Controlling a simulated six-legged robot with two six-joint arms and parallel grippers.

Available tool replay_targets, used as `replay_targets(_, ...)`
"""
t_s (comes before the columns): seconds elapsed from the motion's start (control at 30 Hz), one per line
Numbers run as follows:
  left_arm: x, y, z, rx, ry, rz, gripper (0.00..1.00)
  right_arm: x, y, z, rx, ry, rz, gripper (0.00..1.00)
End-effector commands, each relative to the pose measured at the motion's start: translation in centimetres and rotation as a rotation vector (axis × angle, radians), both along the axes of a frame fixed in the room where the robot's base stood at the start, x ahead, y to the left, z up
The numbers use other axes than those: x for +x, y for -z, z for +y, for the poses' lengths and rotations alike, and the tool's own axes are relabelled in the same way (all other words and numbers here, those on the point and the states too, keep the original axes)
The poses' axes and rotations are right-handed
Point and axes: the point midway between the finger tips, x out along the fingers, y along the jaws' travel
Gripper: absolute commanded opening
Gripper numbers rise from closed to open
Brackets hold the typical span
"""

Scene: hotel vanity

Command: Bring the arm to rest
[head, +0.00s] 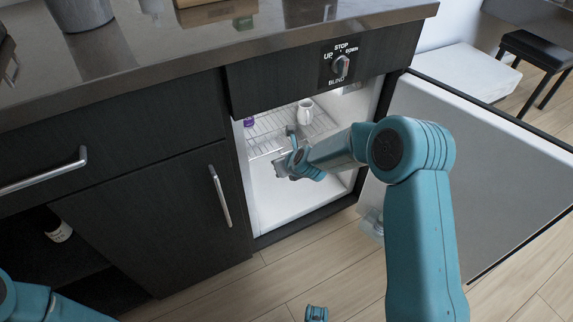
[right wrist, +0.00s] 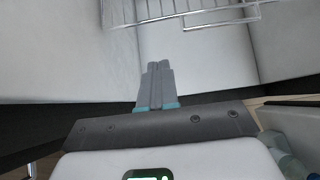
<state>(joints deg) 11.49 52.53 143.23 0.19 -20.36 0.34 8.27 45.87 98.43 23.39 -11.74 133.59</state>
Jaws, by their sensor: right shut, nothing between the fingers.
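My right arm reaches from the lower right into the open mini fridge (head: 270,205) under the counter. Its gripper (head: 282,166) is inside the fridge opening, in front of and below the wire shelf (head: 268,138). In the right wrist view the two grey fingers (right wrist: 158,68) are together with nothing between them, pointing into the white interior below the shelf (right wrist: 200,14).
A white jug (head: 305,111) and a small purple item (head: 249,121) stand on the shelf. The fridge door (head: 490,160) is swung open to the right, beside my right arm. The dark counter (head: 130,50) with a control knob (head: 340,67) below its edge is above.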

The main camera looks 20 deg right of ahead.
Motion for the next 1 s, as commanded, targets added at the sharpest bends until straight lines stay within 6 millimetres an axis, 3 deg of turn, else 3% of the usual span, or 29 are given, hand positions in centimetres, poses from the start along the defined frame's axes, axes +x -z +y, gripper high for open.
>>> replay_targets(0.1, 0.0, -0.2, 0.0, 0.000, 0.001, 0.001, 0.86, -1.3, -1.4, -0.1, 0.000, 0.000, 0.000, 0.00)
replay_targets(0.3, -0.1, -0.3, -0.1, 0.000, 0.003, 0.001, 0.86, -2.3, -2.2, -0.2, 0.000, 0.001, 0.000, 0.00)
replay_targets(0.47, -0.1, -0.2, -0.1, 0.000, 0.003, 0.001, 0.86, -2.5, -2.2, -0.3, 0.001, 0.002, 0.001, 0.00)
replay_targets(0.57, -0.1, -0.2, -0.1, 0.000, 0.003, 0.001, 0.86, -3.3, -0.4, -0.1, 0.005, -0.001, 0.036, 0.00)
replay_targets(0.67, -0.1, -0.2, -0.1, 0.000, 0.003, 0.001, 0.86, -6.3, 3.0, 1.1, 0.011, -0.035, 0.122, 0.00)
replay_targets(0.77, -0.1, -0.2, -0.1, 0.000, 0.003, 0.001, 0.86, -11.2, 7.3, 3.1, -0.049, -0.186, 0.232, 0.00)
replay_targets(0.9, -0.1, -0.2, -0.1, 0.000, 0.003, 0.001, 0.86, -19.4, 11.8, 6.0, -0.259, -0.656, 0.320, 0.00)
replay_targets(1.0, -0.1, -0.3, -0.1, 0.000, 0.003, 0.001, 0.86, -24.4, 13.3, 7.6, -0.403, -1.032, 0.307, 0.00)
